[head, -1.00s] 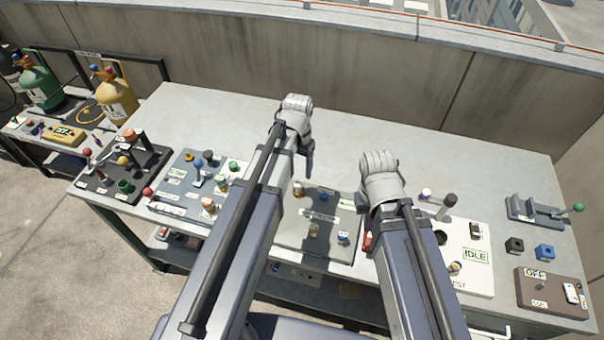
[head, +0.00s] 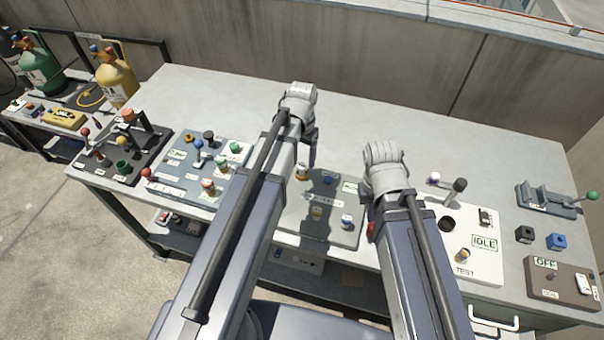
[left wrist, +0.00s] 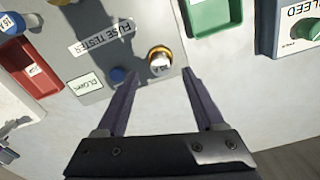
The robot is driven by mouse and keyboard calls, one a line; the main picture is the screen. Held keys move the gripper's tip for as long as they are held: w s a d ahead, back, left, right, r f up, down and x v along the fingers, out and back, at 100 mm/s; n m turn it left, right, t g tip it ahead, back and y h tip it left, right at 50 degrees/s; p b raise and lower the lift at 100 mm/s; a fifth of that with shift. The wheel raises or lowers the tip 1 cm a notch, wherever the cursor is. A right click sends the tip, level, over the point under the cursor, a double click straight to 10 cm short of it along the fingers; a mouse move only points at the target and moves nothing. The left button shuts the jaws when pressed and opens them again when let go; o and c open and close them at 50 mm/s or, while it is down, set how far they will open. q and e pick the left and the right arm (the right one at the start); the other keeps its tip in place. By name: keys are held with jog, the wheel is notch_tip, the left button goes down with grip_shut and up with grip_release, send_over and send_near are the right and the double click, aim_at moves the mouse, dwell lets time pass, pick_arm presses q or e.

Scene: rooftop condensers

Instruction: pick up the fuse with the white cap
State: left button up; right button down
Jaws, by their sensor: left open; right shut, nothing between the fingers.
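The fuse with the white cap (left wrist: 159,60) stands upright in a gold ring near the edge of the grey fuse tester panel (left wrist: 97,62). In the head view this fuse (head: 302,171) is at the panel's far left. My left gripper (left wrist: 155,78) is open and empty. Its fingers point towards the panel, one on each side of the fuse's line, and no contact shows. In the head view the left gripper (head: 312,158) hangs just above and beside the fuse. My right gripper (head: 385,180) is shut and empty at the panel's right; its fingertips are mostly hidden.
A red tray (left wrist: 32,70) and a green tray (left wrist: 212,15) flank the panel. A white IDLE/TEST panel (head: 468,255) is to the right. The back of the table (head: 230,100) is clear.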

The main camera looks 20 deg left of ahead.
aim_at(302, 165)
pick_arm(q)
notch_tip(302, 165, down, 4)
jog(key=b, duration=0.2)
jog(key=shift+r+b, duration=0.15)
jog(key=shift+b, duration=0.25)
pick_arm(e)
notch_tip(302, 165, down, 4)
jog(key=shift+r, duration=0.2)
pick_arm(q)
jog(key=shift+r, duration=0.1)
jog(key=shift+c, duration=0.3)
grip_shut()
